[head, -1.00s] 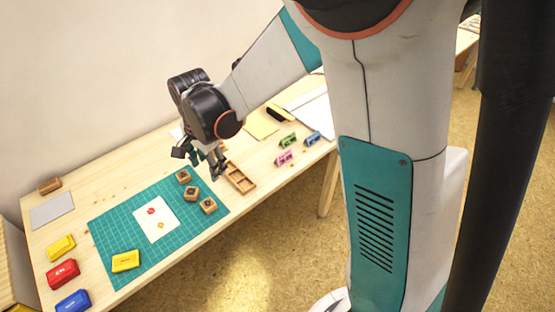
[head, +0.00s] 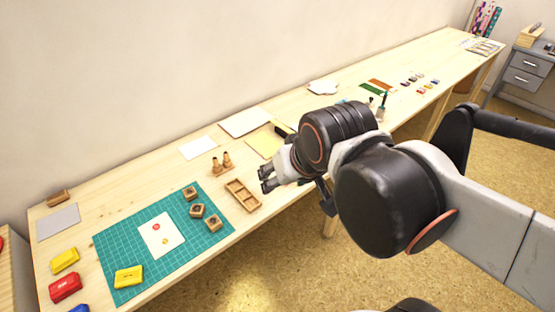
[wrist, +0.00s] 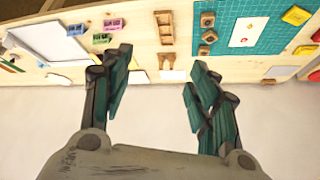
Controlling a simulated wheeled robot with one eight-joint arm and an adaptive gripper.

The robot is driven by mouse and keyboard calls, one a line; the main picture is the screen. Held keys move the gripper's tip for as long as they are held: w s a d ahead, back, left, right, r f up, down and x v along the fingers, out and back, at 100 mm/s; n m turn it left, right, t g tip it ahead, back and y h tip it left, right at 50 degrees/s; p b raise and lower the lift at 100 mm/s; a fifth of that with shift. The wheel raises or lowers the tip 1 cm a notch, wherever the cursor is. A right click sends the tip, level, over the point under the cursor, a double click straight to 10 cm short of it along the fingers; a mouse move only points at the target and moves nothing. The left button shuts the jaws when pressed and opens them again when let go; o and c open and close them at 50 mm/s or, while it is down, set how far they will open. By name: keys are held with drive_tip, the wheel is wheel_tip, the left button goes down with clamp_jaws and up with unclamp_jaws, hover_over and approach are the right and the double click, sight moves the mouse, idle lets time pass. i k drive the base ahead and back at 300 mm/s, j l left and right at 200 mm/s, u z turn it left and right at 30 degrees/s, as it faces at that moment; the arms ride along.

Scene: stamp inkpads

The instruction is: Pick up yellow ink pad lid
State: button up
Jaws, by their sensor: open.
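A yellow ink pad piece (head: 128,277) lies on the green cutting mat at its near left corner; it also shows at the top right of the wrist view (wrist: 297,15). A second yellow ink pad piece (head: 64,260) sits on the table left of the mat, and it also shows in the wrist view (wrist: 306,49). I cannot tell which is a lid alone. My gripper (head: 266,179) is open and empty, above the table near the wooden tray, well right of both yellow pieces. Its two spread fingers show in the wrist view (wrist: 158,80).
A red ink pad (head: 66,287) and a partly cut-off blue one (head: 79,308) sit left of the mat (head: 112,244). Wooden stamps (head: 197,211) stand on the mat, beside a wooden tray (head: 236,187). Two upright stamps (head: 221,163) stand behind. A grey sheet (head: 58,222) lies at left.

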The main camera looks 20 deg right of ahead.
sight(133, 276)
drive_tip(key=u, duration=1.55)
drive_tip(key=i+l+z, duration=0.35)
drive_tip(key=l, duration=0.15)
drive_tip(key=k+l, duration=0.05)
